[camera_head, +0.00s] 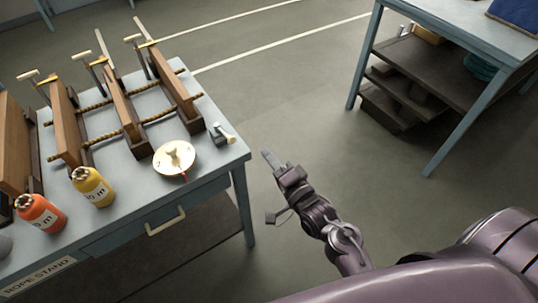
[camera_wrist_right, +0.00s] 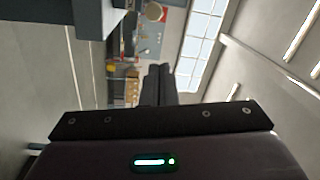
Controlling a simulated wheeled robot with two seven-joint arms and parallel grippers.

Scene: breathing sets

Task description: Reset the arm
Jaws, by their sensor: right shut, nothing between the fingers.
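My right gripper (camera_head: 270,158) is shut and empty. In the head view it hangs over open floor, just right of the rope stand table (camera_head: 215,181) and apart from it. My right arm reaches up to it from the lower right. In the right wrist view the shut fingers (camera_wrist_right: 158,82) point away from the camera, with nothing between them. My left gripper is in neither view.
On the table stand an orange bottle (camera_head: 40,214), a yellow bottle (camera_head: 93,187), a round cream disc (camera_head: 168,156) and wooden racks (camera_head: 119,101) with ropes. A second blue table (camera_head: 474,36) stands at the upper right. The floor (camera_head: 290,100) between is clear.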

